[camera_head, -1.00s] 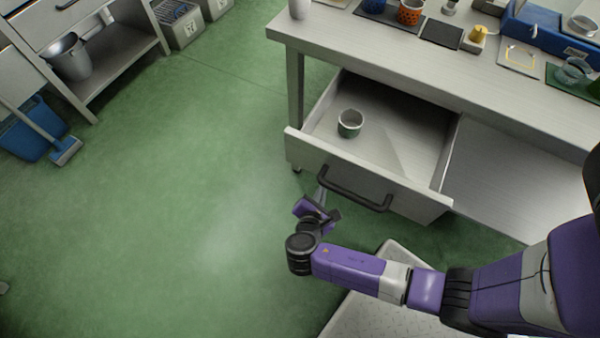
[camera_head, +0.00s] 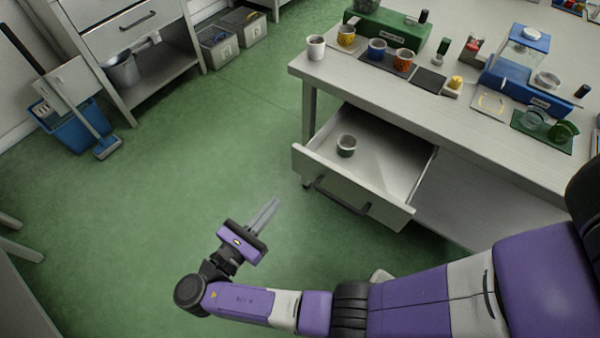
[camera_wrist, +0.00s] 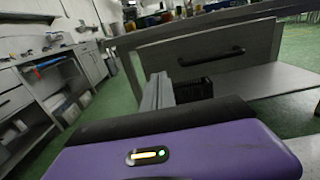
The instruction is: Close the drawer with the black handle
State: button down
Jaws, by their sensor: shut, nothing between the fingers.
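The drawer (camera_head: 350,187) with the black handle (camera_head: 341,196) stands pulled out from under the workbench, its inside open to view. A small cup with a dark green lower part (camera_head: 346,145) stands upright in it. My gripper (camera_head: 268,209) is shut and empty, in front of the drawer and to its left, apart from it over the floor. In the wrist view the drawer front (camera_wrist: 215,55) and its black handle (camera_wrist: 211,58) show beyond the shut fingers (camera_wrist: 158,92).
The workbench top (camera_head: 380,93) carries several cups, a blue scale-like device (camera_head: 520,85) and a green box. A blue bin (camera_head: 75,125) and a broom stand at the left by a cabinet (camera_head: 130,40). Green floor (camera_head: 200,170) is clear left of the drawer.

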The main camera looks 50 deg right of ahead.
aim_at(308, 164)
jog(key=d, duration=1.2)
jog(key=shift+w+d, duration=0.15)
jog(key=shift+d, duration=0.15)
jog(key=shift+d, duration=0.55)
jog(key=d, duration=2.4)
jog(key=shift+w+f, duration=0.1)
jog(key=shift+w, duration=0.3)
jog(key=shift+d, duration=0.45)
jog(key=shift+d+r, duration=0.1)
jog(key=shift+r, duration=0.1)
